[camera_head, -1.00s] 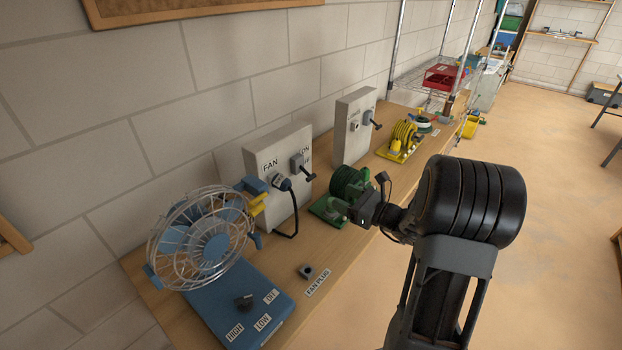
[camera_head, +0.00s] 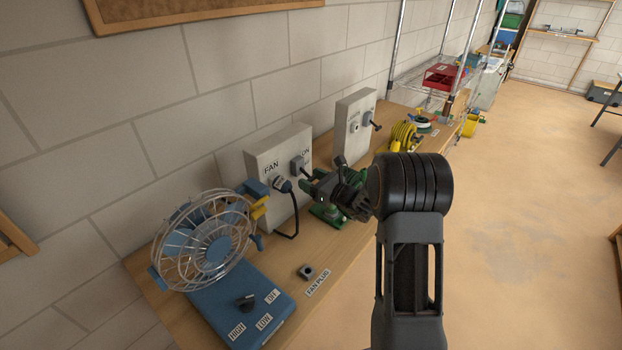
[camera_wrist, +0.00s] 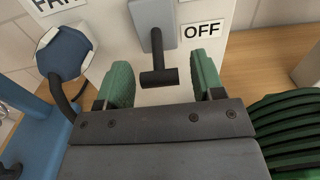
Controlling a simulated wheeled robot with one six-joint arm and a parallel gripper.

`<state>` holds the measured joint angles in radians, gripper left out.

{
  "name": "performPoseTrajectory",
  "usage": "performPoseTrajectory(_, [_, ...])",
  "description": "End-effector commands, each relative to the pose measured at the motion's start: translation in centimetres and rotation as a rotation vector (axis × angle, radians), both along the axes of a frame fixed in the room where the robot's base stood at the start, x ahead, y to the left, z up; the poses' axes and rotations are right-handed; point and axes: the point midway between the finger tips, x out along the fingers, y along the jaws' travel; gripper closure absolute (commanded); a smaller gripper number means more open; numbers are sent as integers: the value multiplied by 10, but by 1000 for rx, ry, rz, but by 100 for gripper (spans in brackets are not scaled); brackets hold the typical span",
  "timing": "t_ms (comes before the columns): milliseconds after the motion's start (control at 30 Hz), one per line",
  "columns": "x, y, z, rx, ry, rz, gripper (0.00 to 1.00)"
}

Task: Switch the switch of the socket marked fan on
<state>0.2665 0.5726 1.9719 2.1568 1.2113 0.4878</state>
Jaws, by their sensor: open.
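The grey socket box marked FAN (camera_head: 263,158) stands on the bench against the wall. Its switch (camera_head: 298,164) is a grey block with a black T-shaped lever (camera_wrist: 158,76), which points down beside the OFF label (camera_wrist: 203,30) in the wrist view. A blue plug (camera_head: 283,185) with a black cable sits in the box's socket, and also shows in the wrist view (camera_wrist: 65,52). My gripper (camera_wrist: 163,78) is open, its green-padded fingers either side of the lever's crossbar in the picture, with no visible contact. In the head view my gripper (camera_head: 308,186) is at the switch, hiding the lever.
A blue fan (camera_head: 212,249) on a blue base stands left of the box. A small block with a FAN PLUG label (camera_head: 318,283) lies in front. A green reel (camera_wrist: 290,130) stands close right of my gripper. A second socket box (camera_head: 352,120) stands farther along.

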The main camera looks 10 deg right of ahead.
Motion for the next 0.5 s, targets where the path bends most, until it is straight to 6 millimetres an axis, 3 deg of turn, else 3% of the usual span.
performPoseTrajectory(367, [3,2,0,0,0,0,38])
performPoseTrajectory(500, [3,2,0,0,0,0,52])
